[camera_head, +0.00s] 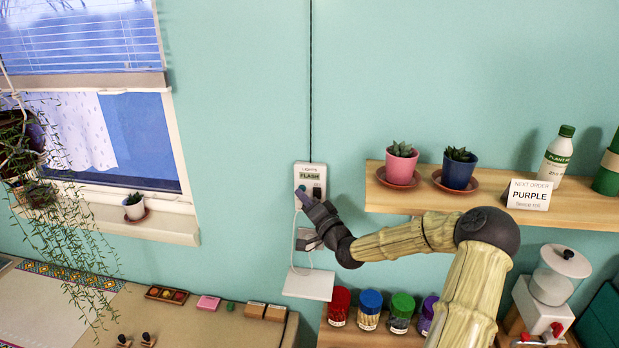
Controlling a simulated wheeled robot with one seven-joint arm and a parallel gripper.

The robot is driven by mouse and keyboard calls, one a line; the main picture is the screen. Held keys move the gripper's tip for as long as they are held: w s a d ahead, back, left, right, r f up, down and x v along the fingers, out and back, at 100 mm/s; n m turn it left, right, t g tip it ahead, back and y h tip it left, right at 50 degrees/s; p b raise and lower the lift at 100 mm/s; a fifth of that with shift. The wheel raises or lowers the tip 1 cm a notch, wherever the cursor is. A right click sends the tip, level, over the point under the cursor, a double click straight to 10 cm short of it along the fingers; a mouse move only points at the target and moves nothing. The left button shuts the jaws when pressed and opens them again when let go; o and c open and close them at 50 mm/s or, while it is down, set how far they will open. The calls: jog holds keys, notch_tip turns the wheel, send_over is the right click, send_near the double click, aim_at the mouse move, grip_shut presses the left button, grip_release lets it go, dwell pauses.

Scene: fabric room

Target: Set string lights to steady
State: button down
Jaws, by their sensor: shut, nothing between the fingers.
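The lights controller (310,171) is a small white box on the teal wall, labelled "LIGHTS". Its display (310,176) reads "FLASH". A dark cable runs from its top up the wall, and a pale cord hangs below it. My gripper (302,194) is shut and empty, with its tips at the lower left part of the box. Whether the tips touch it cannot be told. The gripper hides part of the controller's lower face. The string lights themselves cannot be made out.
A wooden shelf (400,199) at right holds potted succulents, a "PURPLE" sign (529,195) and a bottle (557,155). My arm passes just below it. A small white ledge (308,284) is under the controller. Jars with coloured lids (370,309) stand below. Open wall lies left of the controller.

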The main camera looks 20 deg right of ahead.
jog(key=shift+w, duration=0.1)
jog(key=shift+w+d, duration=0.25)
jog(key=shift+w, duration=0.05)
jog(key=shift+w, duration=0.1)
dwell(0.8)
jog(key=shift+s+a+b, duration=0.3)
jog(key=shift+s+b, duration=0.05)
jog(key=shift+s, duration=0.15)
jog(key=shift+s+a+b, duration=0.15)
jog(key=shift+s+a, duration=0.4)
jog(key=shift+s, duration=0.3)
jog(key=shift+s+a+b, duration=0.1)
jog(key=shift+s+a, duration=0.45)
jog(key=shift+s, duration=0.25)
jog(key=shift+s+a+b, duration=0.15)
jog(key=shift+s+a, duration=0.4)
jog(key=shift+s, duration=0.3)
jog(key=shift+a, duration=0.1)
